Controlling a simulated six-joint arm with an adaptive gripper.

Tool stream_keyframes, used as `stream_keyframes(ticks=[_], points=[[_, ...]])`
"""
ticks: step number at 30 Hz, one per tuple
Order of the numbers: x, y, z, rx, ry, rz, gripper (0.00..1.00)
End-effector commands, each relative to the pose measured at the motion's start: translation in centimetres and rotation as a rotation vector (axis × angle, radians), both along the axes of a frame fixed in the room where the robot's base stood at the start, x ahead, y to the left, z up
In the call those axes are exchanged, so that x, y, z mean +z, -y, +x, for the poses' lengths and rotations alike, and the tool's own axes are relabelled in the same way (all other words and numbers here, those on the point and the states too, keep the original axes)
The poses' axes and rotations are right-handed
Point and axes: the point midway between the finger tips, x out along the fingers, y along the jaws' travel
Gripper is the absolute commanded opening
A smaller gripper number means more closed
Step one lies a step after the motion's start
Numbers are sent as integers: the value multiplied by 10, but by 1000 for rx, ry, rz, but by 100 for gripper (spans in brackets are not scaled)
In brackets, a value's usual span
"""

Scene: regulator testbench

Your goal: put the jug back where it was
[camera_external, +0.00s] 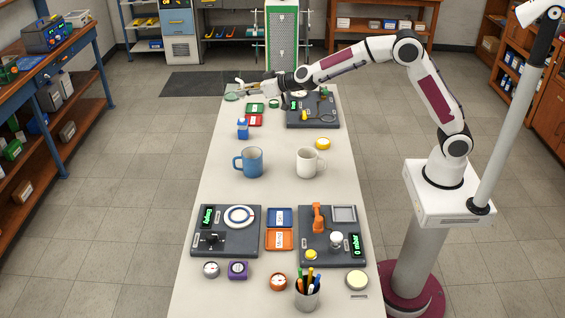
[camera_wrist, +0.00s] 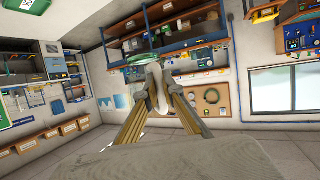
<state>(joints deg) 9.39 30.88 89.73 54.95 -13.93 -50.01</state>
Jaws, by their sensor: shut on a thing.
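My gripper (camera_external: 243,88) reaches out level over the far left end of the table, pointing left. In the wrist view my gripper's fingers (camera_wrist: 155,98) are closed on a pale upright part, seemingly the handle of the jug. The jug shows as a clear greenish glass thing (camera_external: 232,96) at the fingertips, by the table's far left corner. It also shows in the wrist view as a green-tinted rim (camera_wrist: 140,58) beyond the fingers. It is small and partly hidden. I cannot tell whether it touches the table.
Two panels fill the near part. Bare tabletop (camera_external: 280,190) lies between.

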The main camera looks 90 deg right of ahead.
Motion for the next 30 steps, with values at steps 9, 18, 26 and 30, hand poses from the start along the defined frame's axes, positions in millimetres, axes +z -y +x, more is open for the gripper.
stream_keyframes(ticks=[9,18,26,30], points=[[-2,5,-7,30,1,-2,0],[-6,8,-14,56,1,-1,0],[-10,12,-20,78,2,-2,0],[-12,13,-23,91,1,-3,0]])
